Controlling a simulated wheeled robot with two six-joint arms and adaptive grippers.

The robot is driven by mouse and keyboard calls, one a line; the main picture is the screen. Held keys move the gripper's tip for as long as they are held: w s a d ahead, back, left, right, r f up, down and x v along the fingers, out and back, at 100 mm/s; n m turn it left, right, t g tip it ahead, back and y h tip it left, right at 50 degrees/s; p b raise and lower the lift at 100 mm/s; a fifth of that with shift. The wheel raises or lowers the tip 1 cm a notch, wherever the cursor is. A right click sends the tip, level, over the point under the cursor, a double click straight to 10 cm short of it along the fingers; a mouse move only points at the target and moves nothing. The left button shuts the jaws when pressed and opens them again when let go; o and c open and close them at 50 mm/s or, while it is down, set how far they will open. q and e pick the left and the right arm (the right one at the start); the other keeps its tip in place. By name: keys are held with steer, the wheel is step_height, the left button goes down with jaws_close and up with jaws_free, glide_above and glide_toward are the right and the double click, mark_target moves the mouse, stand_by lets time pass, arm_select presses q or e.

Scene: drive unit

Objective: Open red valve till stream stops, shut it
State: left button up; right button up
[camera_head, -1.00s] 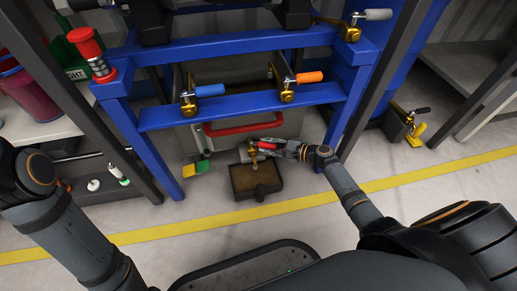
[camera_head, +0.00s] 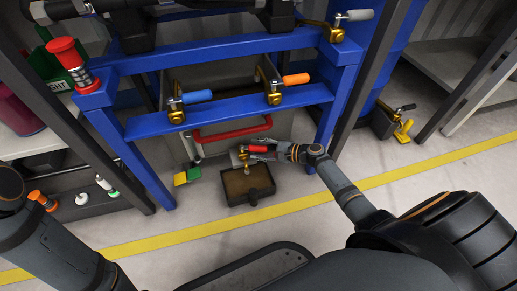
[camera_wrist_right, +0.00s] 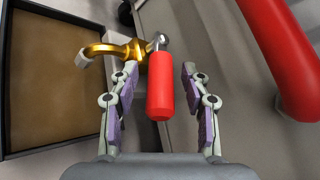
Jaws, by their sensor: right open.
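The red valve handle (camera_head: 258,149) sits on a brass valve above a square drain tray (camera_head: 228,189) on the floor. In the right wrist view the red handle (camera_wrist_right: 160,85) lies between the spread fingers of my right gripper (camera_wrist_right: 158,105), with a gap on each side. The brass spout (camera_wrist_right: 105,50) curves over the brown-filled tray (camera_wrist_right: 5,100). No stream shows clearly at the spout in the wrist view. In the head view my right gripper (camera_head: 274,151) is at the red handle. My left arm shows at the left edge, but its gripper is outside the picture.
Blue-handled (camera_head: 197,97) and orange-handled (camera_head: 296,79) valves are on the blue frame (camera_head: 230,114) above. A red bar (camera_head: 232,133) runs close to the red valve. A yellow-green piece (camera_head: 187,176) lies left of the tray. The floor in front is clear.

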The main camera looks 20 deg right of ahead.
steer(key=v, duration=1.2)
